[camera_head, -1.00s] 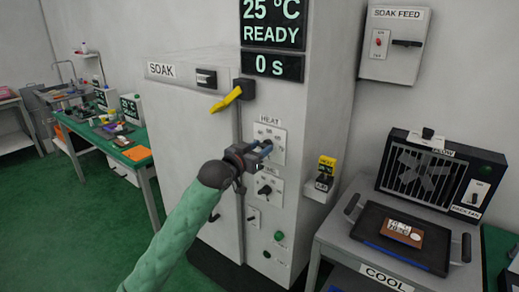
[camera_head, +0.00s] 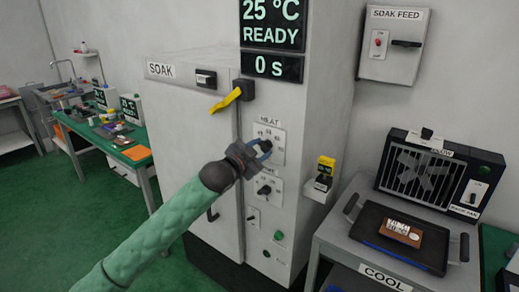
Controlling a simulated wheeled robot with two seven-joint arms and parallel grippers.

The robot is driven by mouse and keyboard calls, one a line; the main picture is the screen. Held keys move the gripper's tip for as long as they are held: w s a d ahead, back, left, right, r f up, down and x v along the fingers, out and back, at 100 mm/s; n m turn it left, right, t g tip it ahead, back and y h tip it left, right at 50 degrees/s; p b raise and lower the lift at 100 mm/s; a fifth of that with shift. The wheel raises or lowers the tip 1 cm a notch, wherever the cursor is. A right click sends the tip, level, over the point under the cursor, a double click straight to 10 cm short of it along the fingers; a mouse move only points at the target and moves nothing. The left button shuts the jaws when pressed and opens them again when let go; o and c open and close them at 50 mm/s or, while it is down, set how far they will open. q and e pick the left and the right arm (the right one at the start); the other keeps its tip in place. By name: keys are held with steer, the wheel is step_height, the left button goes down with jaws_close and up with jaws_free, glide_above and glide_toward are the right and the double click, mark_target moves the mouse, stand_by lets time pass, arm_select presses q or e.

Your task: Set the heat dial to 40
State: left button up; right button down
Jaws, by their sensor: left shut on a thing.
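The heat dial (camera_head: 266,146) is a dark knob on a white plate (camera_head: 277,135) marked HEAT, on the front of the white SOAK oven (camera_head: 180,110). My left gripper (camera_head: 261,150) comes from the lower left and is shut on the dial. Its blue fingers and dark body cover part of the dial, so the pointer is hidden. The numbers on the plate are too small to read. The oven display (camera_head: 272,25) reads 25 °C, READY and 0 s. My right gripper is not in view.
Below the HEAT plate is a second dial (camera_head: 264,190), then a small switch (camera_head: 253,218) and a green button (camera_head: 278,236). A yellow handle (camera_head: 226,101) sticks out above left. A cart (camera_head: 335,225) with a black tray (camera_head: 380,247) stands at right.

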arm_select(q)
steer(key=shift+m, duration=0.6)
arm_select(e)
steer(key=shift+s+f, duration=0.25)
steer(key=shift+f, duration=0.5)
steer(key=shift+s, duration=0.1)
arm_select(q)
steer(key=o, duration=1)
